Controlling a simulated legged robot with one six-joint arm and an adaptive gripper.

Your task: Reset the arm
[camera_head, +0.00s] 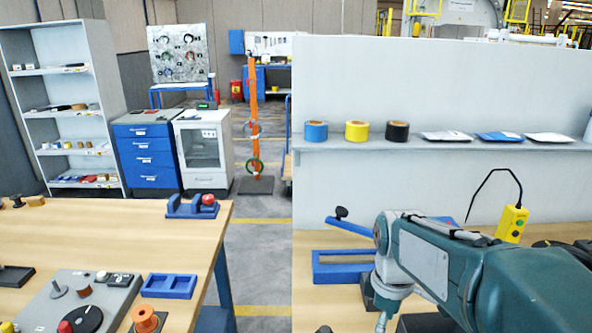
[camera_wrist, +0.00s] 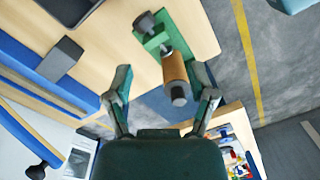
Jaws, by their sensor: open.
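My arm reaches in from the lower right of the head view, its teal link bent at a joint over the right-hand bench. I cannot make out its fingers there. In the wrist view my gripper (camera_wrist: 163,85) is open, with its two fingers spread apart.
A blue frame (camera_head: 340,272) lies on the right bench beside my arm. A yellow control box (camera_head: 511,223) stands behind it. The left bench (camera_head: 100,222) carries a blue stand (camera_head: 190,207), a blue tray (camera_head: 168,286) and a grey fixture. A floor aisle separates the benches.

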